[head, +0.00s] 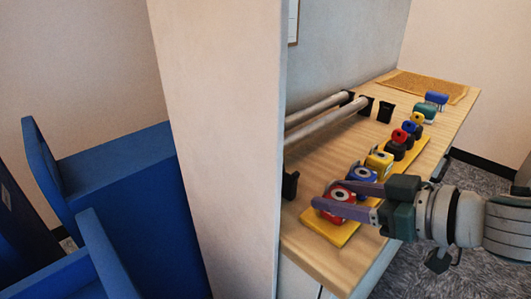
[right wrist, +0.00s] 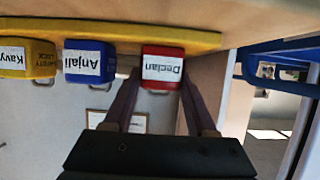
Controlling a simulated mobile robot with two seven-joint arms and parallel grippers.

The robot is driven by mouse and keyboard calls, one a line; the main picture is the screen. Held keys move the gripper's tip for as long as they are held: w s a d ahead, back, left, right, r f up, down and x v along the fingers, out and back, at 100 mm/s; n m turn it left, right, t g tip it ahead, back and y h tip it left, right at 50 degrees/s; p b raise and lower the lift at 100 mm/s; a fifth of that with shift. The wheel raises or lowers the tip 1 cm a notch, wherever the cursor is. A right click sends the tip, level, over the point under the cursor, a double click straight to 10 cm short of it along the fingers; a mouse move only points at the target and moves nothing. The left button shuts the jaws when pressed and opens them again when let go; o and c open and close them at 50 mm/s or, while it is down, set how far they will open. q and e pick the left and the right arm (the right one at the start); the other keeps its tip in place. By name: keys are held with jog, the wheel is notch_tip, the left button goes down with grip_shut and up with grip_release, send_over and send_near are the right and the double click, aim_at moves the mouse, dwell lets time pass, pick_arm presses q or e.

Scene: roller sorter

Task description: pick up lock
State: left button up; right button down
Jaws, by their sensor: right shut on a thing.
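A row of padlocks stands on a yellow board (head: 408,157) on the wooden table. The nearest is a red lock (head: 339,200), labelled "Declan" in the right wrist view (right wrist: 163,66). My right gripper (head: 326,196) has its purple fingers on either side of this red lock and is shut on it. The lock appears to be still at the board. Beside it are a blue lock labelled "Anjali" (right wrist: 89,63) and a yellow lock labelled "Kavy..." (right wrist: 27,57), whose label is cut off. My left gripper is not in view.
Two grey rollers (head: 331,117) with black holders lie at the left of the table. A pale wall end (head: 215,140) hides the table's left side. Blue furniture (head: 120,180) stands left.

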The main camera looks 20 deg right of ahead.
notch_tip(320, 180, up, 24)
jog(key=p, duration=1.2)
jog(key=shift+r, duration=0.25)
